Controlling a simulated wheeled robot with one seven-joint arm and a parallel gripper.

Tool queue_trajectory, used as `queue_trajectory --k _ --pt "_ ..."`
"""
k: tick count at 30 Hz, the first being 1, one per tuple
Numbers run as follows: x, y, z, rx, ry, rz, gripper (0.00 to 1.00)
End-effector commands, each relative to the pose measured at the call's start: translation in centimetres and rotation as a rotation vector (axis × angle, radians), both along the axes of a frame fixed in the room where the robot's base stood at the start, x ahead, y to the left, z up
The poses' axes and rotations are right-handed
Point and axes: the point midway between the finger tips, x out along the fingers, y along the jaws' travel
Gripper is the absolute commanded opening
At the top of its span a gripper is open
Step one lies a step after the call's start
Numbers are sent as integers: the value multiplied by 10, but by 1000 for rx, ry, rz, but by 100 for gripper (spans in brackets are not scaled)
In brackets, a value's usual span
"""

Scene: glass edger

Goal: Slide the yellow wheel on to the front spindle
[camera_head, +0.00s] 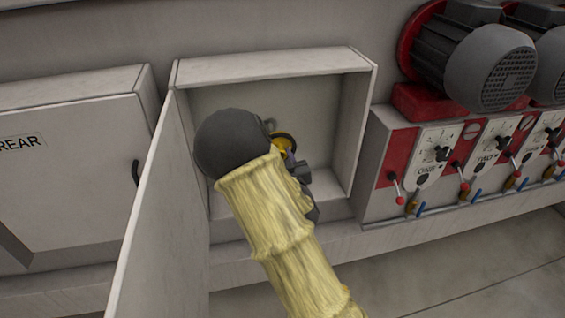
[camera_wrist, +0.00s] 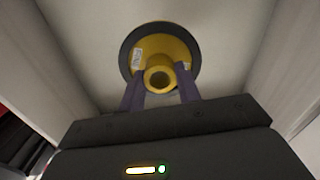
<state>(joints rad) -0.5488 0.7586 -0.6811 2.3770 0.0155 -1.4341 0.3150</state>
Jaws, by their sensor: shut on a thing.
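The yellow wheel (camera_wrist: 160,47) has a dark grey rim, pale labels and a round hub with a hole. In the wrist view its hub faces me, and my gripper (camera_wrist: 160,88) is shut on it with one dark finger on each side of the hub. In the head view the wheel (camera_head: 284,141) shows only in part beside my arm, inside the open cabinet. A small grey piece (camera_head: 269,124) shows just behind it; I cannot tell if this is the front spindle. The wheel's far side is hidden, so I cannot tell if it touches a spindle.
The open cabinet (camera_head: 362,120) has walls close on both sides of my gripper. Its door (camera_head: 150,215) stands open at the left. A shut cabinet marked REAR (camera_head: 70,180) is further left. Motors (camera_head: 480,65) and a red-and-white lever panel (camera_head: 435,150) stand right.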

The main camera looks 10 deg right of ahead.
Motion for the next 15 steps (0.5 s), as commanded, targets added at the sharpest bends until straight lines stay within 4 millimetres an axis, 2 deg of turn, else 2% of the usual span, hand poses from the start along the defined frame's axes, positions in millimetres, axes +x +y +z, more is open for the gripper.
queue_trajectory --k 15 --pt "37 0 1 0 -3 0 0"
